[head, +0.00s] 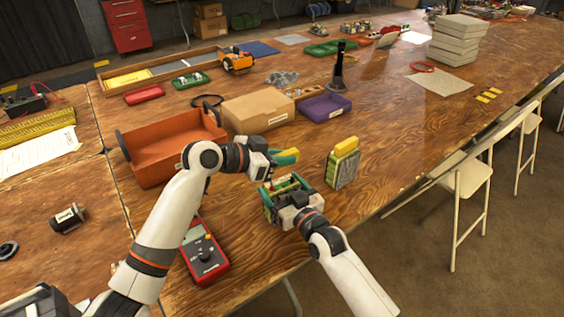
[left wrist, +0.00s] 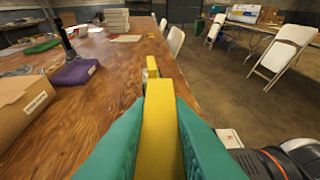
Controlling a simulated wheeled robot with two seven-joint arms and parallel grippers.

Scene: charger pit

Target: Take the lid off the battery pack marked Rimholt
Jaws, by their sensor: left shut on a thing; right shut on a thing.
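My left gripper (head: 284,157) is shut on a yellow lid (head: 290,154), held in the air at the middle of the table. The lid (left wrist: 158,135) fills the space between the teal fingers in the left wrist view. My right gripper (head: 283,192) is just below and is shut on a battery pack (head: 272,211), whose top appears uncovered; the lid is apart from it. The fingers hide much of this pack. A second battery pack (head: 343,168) stands upright to the right with a yellow lid (head: 347,146) on it. Its label is too small to read.
An orange tray (head: 150,166) and a cardboard box (head: 258,110) stand left and behind. A purple bin (head: 325,107) and a black stand (head: 338,70) are further back. A red multimeter (head: 206,258) lies near the front. Table to the right of the second pack is clear.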

